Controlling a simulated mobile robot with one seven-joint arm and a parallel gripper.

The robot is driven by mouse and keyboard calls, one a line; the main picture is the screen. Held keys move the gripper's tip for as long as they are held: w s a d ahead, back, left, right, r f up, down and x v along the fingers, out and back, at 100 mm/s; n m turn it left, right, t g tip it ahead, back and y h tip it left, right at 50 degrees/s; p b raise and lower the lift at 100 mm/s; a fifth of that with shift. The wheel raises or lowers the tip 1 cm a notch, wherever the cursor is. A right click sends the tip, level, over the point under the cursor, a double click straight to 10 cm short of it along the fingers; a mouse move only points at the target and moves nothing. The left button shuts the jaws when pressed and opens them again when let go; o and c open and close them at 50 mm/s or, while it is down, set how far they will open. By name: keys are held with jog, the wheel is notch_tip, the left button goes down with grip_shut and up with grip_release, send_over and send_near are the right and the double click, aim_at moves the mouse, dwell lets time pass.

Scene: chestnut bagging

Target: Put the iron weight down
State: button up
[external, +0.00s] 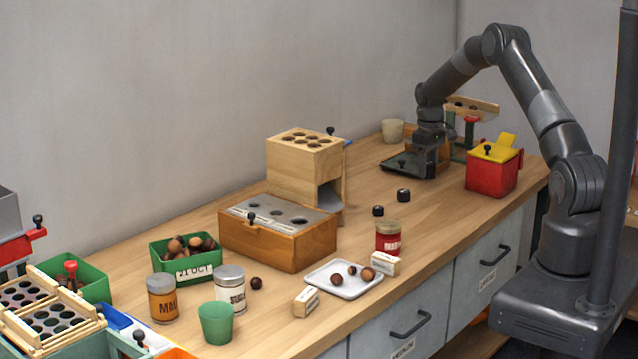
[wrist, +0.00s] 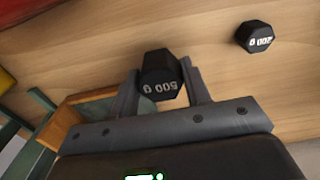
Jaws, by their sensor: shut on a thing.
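My gripper (wrist: 160,66) is shut on a black iron weight (wrist: 161,80) marked 500 g, which sits between its two fingers in the wrist view. Wooden counter shows beyond the weight; I cannot tell whether the weight touches a surface. Another black weight (wrist: 258,37), seemingly marked 200 g, stands apart on the wood. Two small black weights (external: 403,195) (external: 378,210) stand on the counter in the external view.
A red box with a yellow lid (external: 491,170) stands right of my gripper. A pale cup (external: 392,130) is behind it. A wooden block with holes (external: 305,160) and a brown box (external: 277,238) stand nearer.

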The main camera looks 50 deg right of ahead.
aim_at(427, 176)
jog(key=shift+f, duration=1.5)
jog(key=shift+f, duration=0.15)
jog(key=o, duration=1.4)
jog(key=shift+c, duration=0.2)
